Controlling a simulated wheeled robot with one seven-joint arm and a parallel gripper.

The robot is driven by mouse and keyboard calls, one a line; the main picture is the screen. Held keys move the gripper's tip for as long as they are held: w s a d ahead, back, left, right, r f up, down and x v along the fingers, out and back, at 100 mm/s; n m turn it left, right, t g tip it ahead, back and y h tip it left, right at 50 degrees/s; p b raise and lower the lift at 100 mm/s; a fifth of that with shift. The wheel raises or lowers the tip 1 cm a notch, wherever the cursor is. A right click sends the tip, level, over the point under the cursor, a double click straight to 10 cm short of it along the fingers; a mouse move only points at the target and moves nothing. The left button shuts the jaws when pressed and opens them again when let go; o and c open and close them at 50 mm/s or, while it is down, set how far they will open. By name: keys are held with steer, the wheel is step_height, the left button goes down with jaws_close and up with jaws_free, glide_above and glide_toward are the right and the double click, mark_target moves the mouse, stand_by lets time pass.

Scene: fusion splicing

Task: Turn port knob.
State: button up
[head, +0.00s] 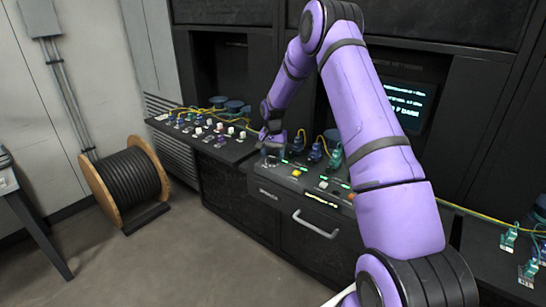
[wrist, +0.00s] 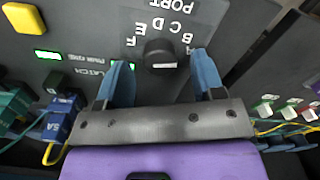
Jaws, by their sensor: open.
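The port knob (wrist: 158,52) is a round black knob on the dark panel in the wrist view. Letters A to F curve around it beside the word PORT, all upside down. A short pale mark shows on its lower edge; I cannot tell which letter it marks. My gripper (wrist: 160,62) is open, with one blue finger on each side of the knob and gaps between. I see no contact. In the head view my gripper (head: 270,150) is over the left end of the console (head: 262,182), and the knob cannot be made out.
A yellow button (wrist: 30,18) and green lights (wrist: 47,54) are beside the knob. Blue plugs (wrist: 62,118) with yellow cable lie near the gripper's left side. A lower bench (head: 200,145) with several small connectors stands left of the console. A cable spool (head: 127,186) stands on the floor.

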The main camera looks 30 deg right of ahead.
steer(key=shift+f, duration=0.7)
steer(key=c, duration=0.9)
steer(key=shift+n, duration=0.4)
steer(key=n, duration=1.1)
